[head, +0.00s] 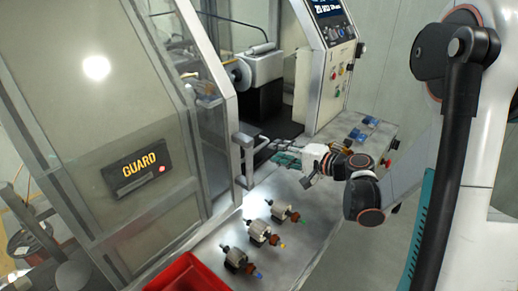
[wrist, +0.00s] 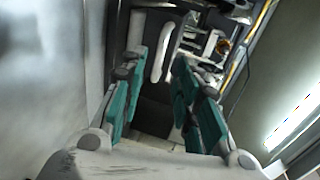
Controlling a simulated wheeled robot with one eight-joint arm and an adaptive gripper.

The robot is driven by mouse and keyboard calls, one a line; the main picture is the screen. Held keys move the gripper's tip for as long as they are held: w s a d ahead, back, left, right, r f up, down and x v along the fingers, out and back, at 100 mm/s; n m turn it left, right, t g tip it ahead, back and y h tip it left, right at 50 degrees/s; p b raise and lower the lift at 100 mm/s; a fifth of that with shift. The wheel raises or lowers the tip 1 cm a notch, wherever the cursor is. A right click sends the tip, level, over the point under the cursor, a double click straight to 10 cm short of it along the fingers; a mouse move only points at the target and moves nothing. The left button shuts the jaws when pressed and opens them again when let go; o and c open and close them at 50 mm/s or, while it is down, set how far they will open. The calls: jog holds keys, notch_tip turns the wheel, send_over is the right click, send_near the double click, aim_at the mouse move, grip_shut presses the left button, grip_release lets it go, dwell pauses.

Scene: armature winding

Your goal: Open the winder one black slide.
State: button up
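The winder stands at the centre, with a clear-paned guard (head: 125,110) on its left, marked "GUARD". A pale vertical handle (head: 239,163) is on the guard's right edge. My gripper (head: 274,152) is just right of this handle, over the grey bench. In the wrist view my gripper (wrist: 160,75) has its teal-padded fingers apart. A pale handle-like bar (wrist: 163,52) shows between and beyond them; I cannot tell whether it is between the tips. A black block (head: 262,100) sits inside the winder under a light housing. I cannot tell which part is the black slide.
A red bin (head: 188,275) is at the front. A control panel (head: 333,70) rises behind my gripper. Blue pieces (head: 365,127) lie at the bench's back right.

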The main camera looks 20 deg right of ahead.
aim_at(260, 147)
jog(key=b+x, duration=0.1)
jog(key=x, duration=0.7)
jog(key=shift+w+a, duration=0.2)
jog(key=shift+w, duration=0.1)
jog(key=shift+c, duration=0.6)
grip_shut()
jog(key=shift+f, duration=0.1)
